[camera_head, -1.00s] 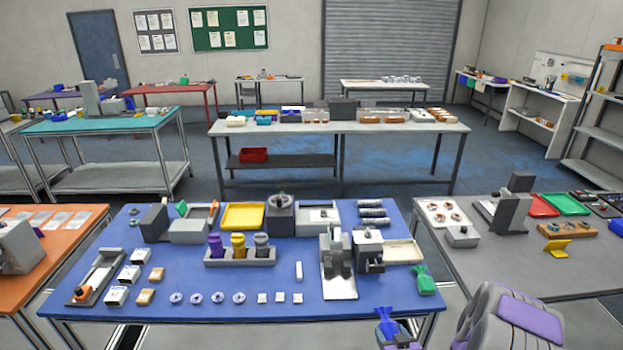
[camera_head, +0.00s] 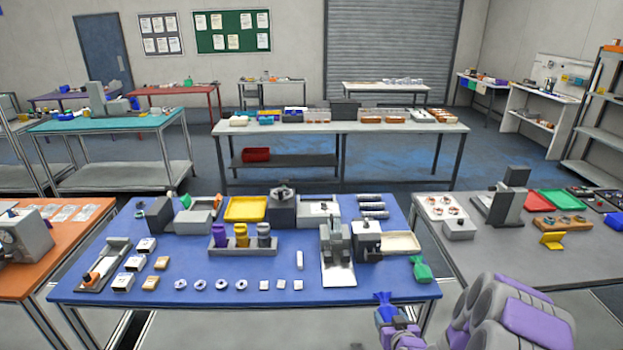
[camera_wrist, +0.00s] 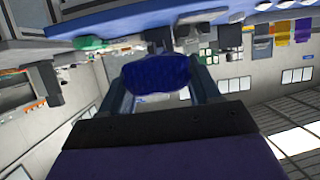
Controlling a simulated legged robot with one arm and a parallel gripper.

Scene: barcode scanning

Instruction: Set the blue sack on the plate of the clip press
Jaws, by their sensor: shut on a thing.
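The blue sack (camera_head: 383,307) is at the bottom of the head view, near the front right edge of the blue table. My gripper (camera_head: 392,320) is shut on it and partly hides its lower part. In the wrist view the blue sack (camera_wrist: 155,73) sits between the two fingers of my gripper (camera_wrist: 158,82).
A green sack (camera_head: 420,271) lies near the table's right edge. A second grey machine (camera_head: 367,238) and a cream tray (camera_head: 401,244) stand right of the press. A small white upright item (camera_head: 300,260) and several white pieces are left of the plate. The table's front right is clear.

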